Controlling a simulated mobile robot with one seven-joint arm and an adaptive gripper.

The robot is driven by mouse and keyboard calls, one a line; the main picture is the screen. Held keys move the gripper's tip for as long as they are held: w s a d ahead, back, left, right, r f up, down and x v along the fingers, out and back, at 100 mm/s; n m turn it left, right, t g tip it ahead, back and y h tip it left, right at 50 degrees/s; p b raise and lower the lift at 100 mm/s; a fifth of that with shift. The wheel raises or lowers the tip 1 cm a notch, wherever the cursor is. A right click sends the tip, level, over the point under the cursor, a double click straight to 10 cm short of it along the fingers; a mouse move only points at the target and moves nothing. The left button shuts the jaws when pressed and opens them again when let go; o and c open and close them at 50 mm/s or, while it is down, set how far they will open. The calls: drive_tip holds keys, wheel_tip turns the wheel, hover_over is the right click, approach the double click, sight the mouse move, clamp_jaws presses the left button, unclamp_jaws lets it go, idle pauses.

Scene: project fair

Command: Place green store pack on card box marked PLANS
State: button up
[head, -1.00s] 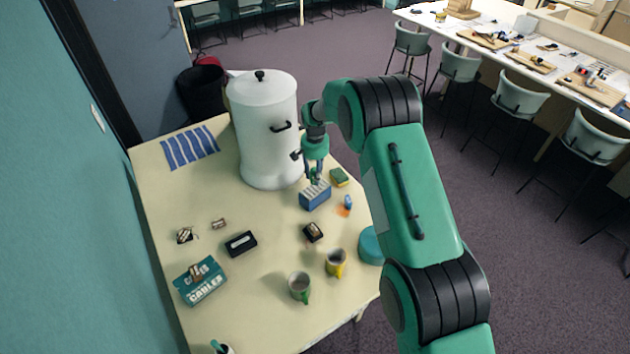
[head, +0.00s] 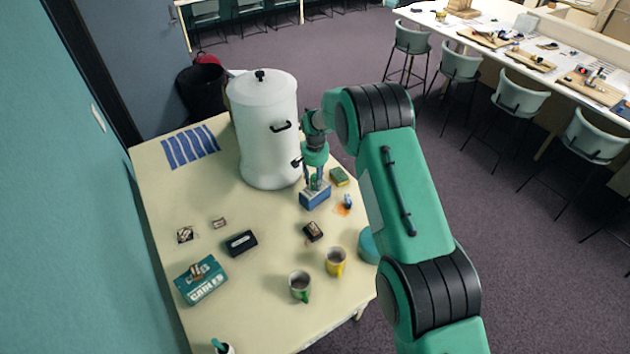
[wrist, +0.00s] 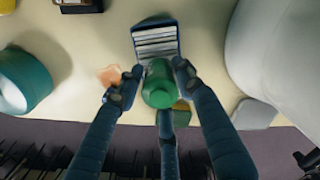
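A small rounded green thing, which I take for the green store pack (wrist: 160,85), sits between my fingertips. My gripper (wrist: 158,83) appears shut on it, with dark blue fingers close around it. The card box is blue with a row of white cards in its top (wrist: 155,40). In the head view, my gripper (head: 317,183) is right over this card box (head: 315,198). I cannot read a PLANS marking on it. Whether the pack touches the box is hard to tell, since the fingers partly hide it in the head view.
A tall white urn (head: 265,130) stands close left of my gripper. A sponge (head: 340,176) and an orange patch with a small blue item (head: 347,202) lie beside the box. Mugs (head: 336,262), a black case (head: 241,243) and a CABLES box (head: 200,280) are nearer the front.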

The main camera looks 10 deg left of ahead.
sight(315, 175)
drive_tip(key=shift+o, duration=0.6)
drive_tip(key=shift+r, duration=0.25)
drive_tip(key=shift+r, duration=0.2)
wheel_tip(315, 175, up, 12)
drive_tip(key=shift+f+b, duration=0.25)
drive_tip(key=shift+b, duration=0.7)
drive_tip(key=shift+r, duration=0.1)
